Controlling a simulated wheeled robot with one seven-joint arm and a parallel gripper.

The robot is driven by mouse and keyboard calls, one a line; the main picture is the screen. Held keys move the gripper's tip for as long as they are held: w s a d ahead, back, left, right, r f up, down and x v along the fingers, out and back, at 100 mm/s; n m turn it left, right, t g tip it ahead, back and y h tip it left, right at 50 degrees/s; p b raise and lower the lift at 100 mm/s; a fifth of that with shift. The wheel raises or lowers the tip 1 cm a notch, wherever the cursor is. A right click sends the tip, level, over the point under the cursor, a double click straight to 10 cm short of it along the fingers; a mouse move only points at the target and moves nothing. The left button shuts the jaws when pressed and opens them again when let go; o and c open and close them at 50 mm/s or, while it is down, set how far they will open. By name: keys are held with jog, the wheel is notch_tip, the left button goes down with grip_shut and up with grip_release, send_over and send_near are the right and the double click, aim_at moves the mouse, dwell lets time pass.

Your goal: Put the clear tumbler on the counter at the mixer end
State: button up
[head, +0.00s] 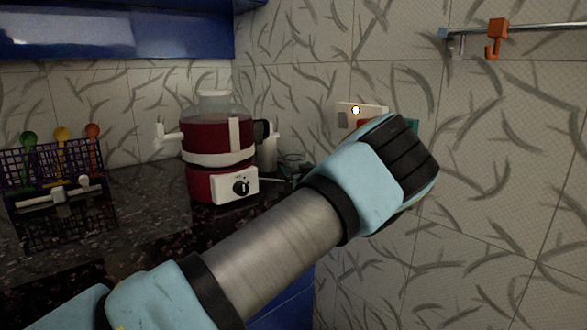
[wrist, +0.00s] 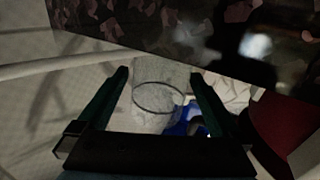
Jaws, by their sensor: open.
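The clear tumbler (wrist: 158,98) shows in the wrist view as a faint see-through shape with a dark ring rim. It lies between the two dark teal fingers of my open gripper (wrist: 158,75), with a narrow gap seen on each side. I cannot tell what the tumbler rests on. In the head view my wrist hides much of the gripper; a small glassy shape with dark teal parts shows just left of the wrist, too small to make out. The dark speckled counter (head: 140,190) runs along the wall, and a red and white appliance (head: 217,150) stands on it.
A dark purple rack (head: 62,185) with colored utensils stands at the counter's left. A white wall plate (head: 347,110) is behind my wrist. A rail with an orange hook (head: 495,38) is upper right. Bare counter lies between rack and appliance. A blue cabinet (head: 120,30) hangs above.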

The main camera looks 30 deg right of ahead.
aim_at(297, 167)
jog(key=b+v, duration=0.3)
jog(key=v, duration=0.3)
jog(key=shift+w+a+f, duration=0.1)
jog(key=shift+a, duration=0.05)
jog(key=shift+w+r+b, duration=0.2)
jog(key=shift+r+b, duration=0.25)
jog(key=shift+r, duration=0.15)
jog(key=x, duration=0.3)
jog(key=p+x, duration=0.1)
jog(key=x, duration=0.3)
jog(key=p+x, duration=0.1)
jog(key=x, duration=0.2)
jog(key=shift+w+d+r, duration=0.2)
jog(key=shift+d+r, duration=0.05)
jog(key=shift+r, duration=0.15)
jog(key=shift+c, duration=0.2)
